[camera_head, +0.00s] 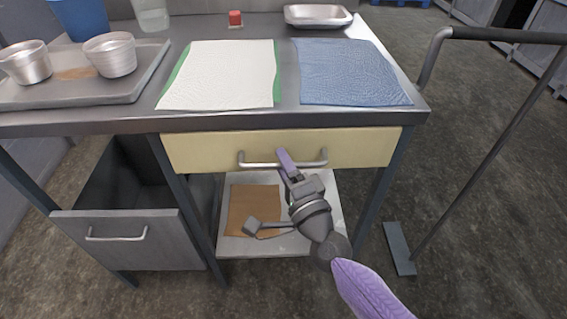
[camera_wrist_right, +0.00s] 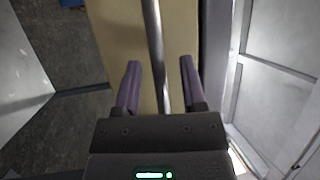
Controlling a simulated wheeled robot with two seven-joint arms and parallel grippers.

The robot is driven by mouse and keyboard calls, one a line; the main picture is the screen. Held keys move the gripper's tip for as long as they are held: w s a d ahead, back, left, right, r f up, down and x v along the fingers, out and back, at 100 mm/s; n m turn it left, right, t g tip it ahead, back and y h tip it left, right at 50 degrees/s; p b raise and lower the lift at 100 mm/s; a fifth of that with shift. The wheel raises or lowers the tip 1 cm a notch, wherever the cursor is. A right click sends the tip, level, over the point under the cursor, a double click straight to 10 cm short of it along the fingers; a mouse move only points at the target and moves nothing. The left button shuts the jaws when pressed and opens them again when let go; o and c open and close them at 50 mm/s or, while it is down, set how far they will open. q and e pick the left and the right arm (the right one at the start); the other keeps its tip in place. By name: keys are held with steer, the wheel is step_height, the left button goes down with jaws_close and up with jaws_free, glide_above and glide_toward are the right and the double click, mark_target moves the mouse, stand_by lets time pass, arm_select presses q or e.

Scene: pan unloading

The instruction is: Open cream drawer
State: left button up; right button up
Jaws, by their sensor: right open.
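The cream drawer (camera_head: 205,151) sits under the worktop, and its front looks flush with the table frame. A metal bar handle (camera_head: 258,164) runs across the middle of its front. My right gripper (camera_head: 285,160) is at the handle, coming from the lower right. In the right wrist view, the two purple fingers (camera_wrist_right: 160,75) are apart, with the handle bar (camera_wrist_right: 155,45) passing between them and the cream front (camera_wrist_right: 120,40) behind. I cannot tell whether a finger touches the bar. My left gripper is not in view.
A grey drawer (camera_head: 130,245) stands pulled out at lower left. A white cloth (camera_head: 222,75) and a blue cloth (camera_head: 350,72) lie on the worktop. A tray with metal cups (camera_head: 110,55) is at left. A lower shelf (camera_head: 290,243) is below. A cart rail (camera_head: 490,125) stands at right.

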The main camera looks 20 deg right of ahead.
steer(key=shift+w, duration=0.1)
jaws_close()
stand_by(0.9)
stand_by(0.4)
